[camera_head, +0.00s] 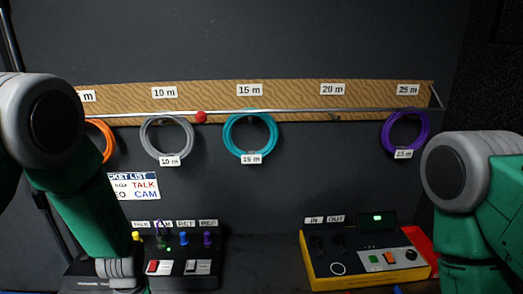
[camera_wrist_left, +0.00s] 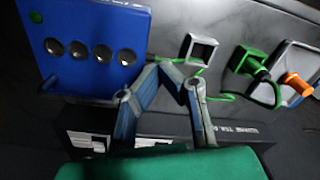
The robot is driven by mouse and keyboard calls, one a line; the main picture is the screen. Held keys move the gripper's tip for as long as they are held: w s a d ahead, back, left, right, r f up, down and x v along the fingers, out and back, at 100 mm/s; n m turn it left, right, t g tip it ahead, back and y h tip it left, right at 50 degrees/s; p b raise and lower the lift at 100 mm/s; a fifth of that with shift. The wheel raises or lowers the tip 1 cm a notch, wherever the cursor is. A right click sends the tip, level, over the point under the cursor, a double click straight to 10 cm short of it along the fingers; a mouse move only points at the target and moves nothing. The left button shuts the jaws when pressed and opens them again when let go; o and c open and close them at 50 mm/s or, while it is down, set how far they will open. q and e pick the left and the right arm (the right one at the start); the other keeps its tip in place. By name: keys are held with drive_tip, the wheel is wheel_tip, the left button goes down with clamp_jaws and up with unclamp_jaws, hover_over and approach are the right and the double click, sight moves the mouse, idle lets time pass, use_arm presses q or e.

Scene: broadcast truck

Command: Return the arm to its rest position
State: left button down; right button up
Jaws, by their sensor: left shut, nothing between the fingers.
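My left arm (camera_head: 85,200) comes in from the left in the head view, its green forearm slanting down to a grey joint at the bottom edge. Its gripper is not clear there. In the left wrist view my left gripper (camera_wrist_left: 170,68) is shut and empty, its blue-grey fingers meeting in front of a dark panel. A blue block (camera_wrist_left: 88,45) with a row of round holes lies left of the fingers. My right arm (camera_head: 470,190) stands at the right edge of the head view; its gripper is out of the picture.
A rail (camera_head: 290,112) holds orange (camera_head: 107,140), grey (camera_head: 167,137), teal (camera_head: 250,134) and purple (camera_head: 404,129) cable coils. Below stand a black box (camera_head: 205,270) with coloured plugs and a yellow tester (camera_head: 365,265). A green-cabled connector (camera_wrist_left: 245,62) and orange plug (camera_wrist_left: 298,84) lie right of the fingers.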

use_arm(q)
drive_tip(key=s+a+f+m, duration=0.1)
drive_tip(key=s+f+m, duration=0.1)
drive_tip(key=s, duration=1.2)
drive_tip(key=s+f+m, duration=0.2)
drive_tip(key=s+m, duration=0.1)
drive_tip(key=s, duration=1.1)
wheel_tip(320, 180, down, 15)
drive_tip(key=w+d+m+b, duration=0.1)
drive_tip(key=w+b, duration=0.1)
drive_tip(key=b, duration=1.4)
drive_tip(key=shift+f+t, duration=0.2)
drive_tip(key=shift+t, duration=0.1)
use_arm(e)
wheel_tip(320, 180, down, 16)
drive_tip(key=shift+s+a, duration=0.15)
drive_tip(key=shift+s, duration=0.05)
use_arm(q)
drive_tip(key=shift+a, duration=0.2)
use_arm(e)
drive_tip(key=shift+a+r, duration=0.2)
use_arm(q)
drive_tip(key=shift+d, duration=0.1)
use_arm(e)
drive_tip(key=shift+d, duration=0.1)
